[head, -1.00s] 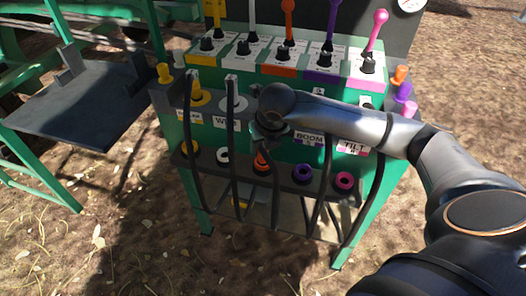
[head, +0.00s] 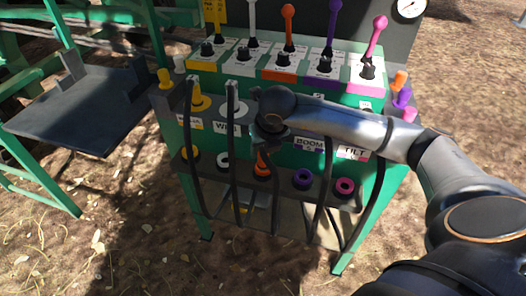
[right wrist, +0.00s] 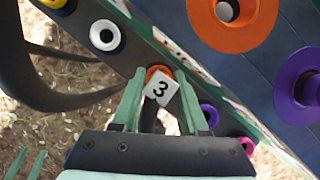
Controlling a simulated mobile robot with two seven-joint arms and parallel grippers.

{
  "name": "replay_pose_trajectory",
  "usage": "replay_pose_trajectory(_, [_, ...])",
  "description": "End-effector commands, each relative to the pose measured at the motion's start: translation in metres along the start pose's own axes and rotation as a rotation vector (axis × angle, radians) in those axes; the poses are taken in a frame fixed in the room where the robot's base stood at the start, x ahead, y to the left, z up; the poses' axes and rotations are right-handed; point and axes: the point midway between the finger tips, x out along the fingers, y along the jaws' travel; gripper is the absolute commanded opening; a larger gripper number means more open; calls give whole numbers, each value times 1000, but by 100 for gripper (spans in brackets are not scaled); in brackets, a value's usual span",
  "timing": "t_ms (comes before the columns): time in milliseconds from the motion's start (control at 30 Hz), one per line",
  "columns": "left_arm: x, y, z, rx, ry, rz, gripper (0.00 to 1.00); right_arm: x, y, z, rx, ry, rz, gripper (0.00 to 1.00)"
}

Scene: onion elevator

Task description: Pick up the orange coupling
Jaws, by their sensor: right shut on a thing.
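The orange coupling (head: 262,165) shows in the head view at the middle of the lower shelf, partly hidden by my right arm and a black hose. My left gripper is not in view.
Yellow, white, purple (head: 302,179) and pink (head: 345,187) couplings stand along the same shelf (head: 325,188). Black hoses hang in front. Above are a large orange socket (right wrist: 248,38) and coloured levers. A dark tray (head: 75,110) stands at left.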

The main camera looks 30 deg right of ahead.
Motion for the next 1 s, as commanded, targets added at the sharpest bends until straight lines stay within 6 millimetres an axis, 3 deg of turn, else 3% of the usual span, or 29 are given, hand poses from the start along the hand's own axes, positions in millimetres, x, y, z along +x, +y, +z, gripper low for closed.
replay_pose_trajectory(167, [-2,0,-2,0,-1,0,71,-24,0,12,1,-8,3,0])
replay_pose_trajectory(267, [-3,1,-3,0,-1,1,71,-44,-6,6,-1,-7,1,0])
replay_pose_trajectory(467, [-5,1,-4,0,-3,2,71,-99,-22,-8,-1,-11,-2,0])
replay_pose_trajectory(600, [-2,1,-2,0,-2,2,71,-124,-39,-35,-2,-7,-6,0])
replay_pose_trajectory(800, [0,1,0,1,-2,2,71,-149,-52,-58,-1,-6,-4,0])
replay_pose_trajectory(1000, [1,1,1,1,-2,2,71,-160,-57,-68,1,-4,-2,0])
